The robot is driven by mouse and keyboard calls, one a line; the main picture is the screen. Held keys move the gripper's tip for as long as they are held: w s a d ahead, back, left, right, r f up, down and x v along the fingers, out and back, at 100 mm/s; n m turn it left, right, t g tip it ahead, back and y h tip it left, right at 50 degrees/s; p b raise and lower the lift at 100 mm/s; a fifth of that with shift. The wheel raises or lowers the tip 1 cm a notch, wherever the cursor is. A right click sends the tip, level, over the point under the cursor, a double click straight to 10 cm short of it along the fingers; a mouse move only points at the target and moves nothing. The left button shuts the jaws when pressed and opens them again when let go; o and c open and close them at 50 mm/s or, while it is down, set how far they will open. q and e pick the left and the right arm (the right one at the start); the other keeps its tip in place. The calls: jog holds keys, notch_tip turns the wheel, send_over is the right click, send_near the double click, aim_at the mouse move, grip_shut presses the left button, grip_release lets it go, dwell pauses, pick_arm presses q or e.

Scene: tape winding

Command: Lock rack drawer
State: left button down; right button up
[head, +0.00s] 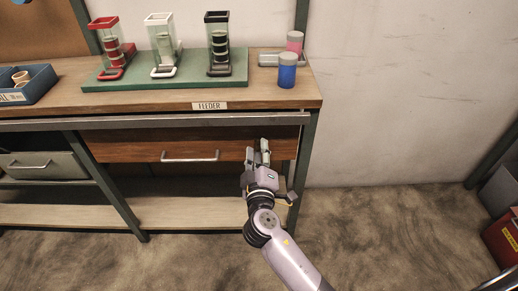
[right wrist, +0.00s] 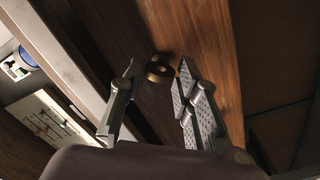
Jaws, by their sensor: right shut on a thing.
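The rack drawer (head: 125,152) has a brown wooden front with a silver bar handle (head: 190,159), under the bench top. It appears pushed in. Its wood also fills the middle of the right wrist view (right wrist: 215,50). A small round brass lock piece (right wrist: 158,69) sticks out from the wood there. My right gripper (head: 257,153) is at the right end of the drawer front. In the right wrist view its fingers (right wrist: 156,82) stand either side of the brass piece, shut on it. The gripper hides the lock in the head view. My left gripper is not in view.
The wooden bench top (head: 290,99) overhangs the drawer, with a FEEDER label (head: 209,106). A dark green bench leg (head: 303,160) stands close right of my gripper. A grey bin (head: 45,166) sits at the left.

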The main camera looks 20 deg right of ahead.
jog(key=shift+r+n, duration=0.1)
jog(key=shift+n, duration=0.4)
jog(key=n+p, duration=0.2)
jog(key=n, duration=0.2)
jog(key=shift+n, duration=0.4)
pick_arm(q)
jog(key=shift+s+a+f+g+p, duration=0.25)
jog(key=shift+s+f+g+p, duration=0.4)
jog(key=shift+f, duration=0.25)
pick_arm(e)
jog(key=shift+n, duration=0.8)
jog(key=o, duration=1.2)
jog(key=shift+c, duration=0.2)
jog(key=shift+s, duration=0.1)
jog(key=v, duration=1.2)
